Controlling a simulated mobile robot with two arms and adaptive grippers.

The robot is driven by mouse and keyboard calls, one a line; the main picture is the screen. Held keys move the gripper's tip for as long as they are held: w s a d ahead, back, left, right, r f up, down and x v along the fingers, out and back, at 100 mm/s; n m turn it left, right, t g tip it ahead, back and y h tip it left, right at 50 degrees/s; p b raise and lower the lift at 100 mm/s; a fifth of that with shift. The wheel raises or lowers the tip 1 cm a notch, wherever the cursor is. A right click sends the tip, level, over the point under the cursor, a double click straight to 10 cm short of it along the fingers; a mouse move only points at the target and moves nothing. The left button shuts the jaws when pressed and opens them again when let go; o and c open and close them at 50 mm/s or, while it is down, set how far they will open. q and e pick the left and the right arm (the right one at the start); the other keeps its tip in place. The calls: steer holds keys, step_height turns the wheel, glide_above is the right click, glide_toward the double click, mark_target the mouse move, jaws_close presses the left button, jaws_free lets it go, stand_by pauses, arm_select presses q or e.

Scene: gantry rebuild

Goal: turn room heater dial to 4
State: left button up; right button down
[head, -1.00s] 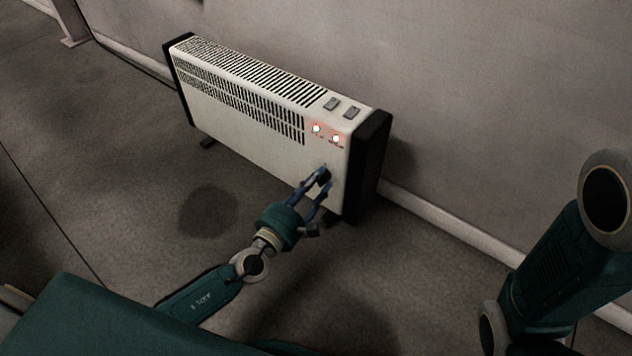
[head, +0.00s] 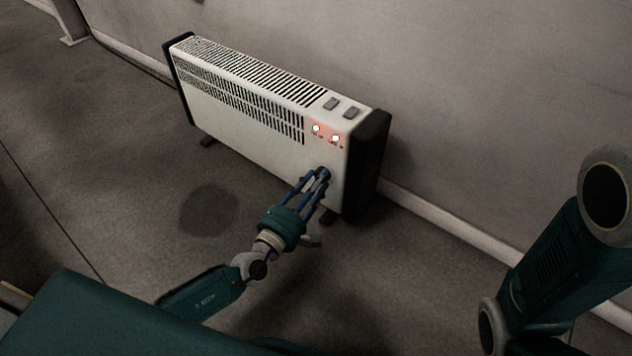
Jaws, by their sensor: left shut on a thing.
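The room heater (head: 240,135) is a white panel unit with black end caps, standing on the floor against the wall. Its dial (head: 323,172) is a small dark knob low on the right part of the front face. My left gripper (head: 318,178) is shut on the dial, its blue fingers closed around it. The fingers cover most of the dial, and its number marks cannot be read. My right gripper is not in view; only part of my right arm shows at the right.
Two red-lit indicator lights (head: 326,132) glow above the dial. Two grey switches (head: 341,107) sit on the heater's top right. The wall (head: 480,110) is close behind. The floor (head: 120,190) in front and to the left is clear.

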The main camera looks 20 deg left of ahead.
arm_select(q)
steer(key=o, duration=1.2)
steer(key=shift+c, duration=0.2)
steer(key=v, duration=1.2)
steer(key=shift+r, duration=0.1)
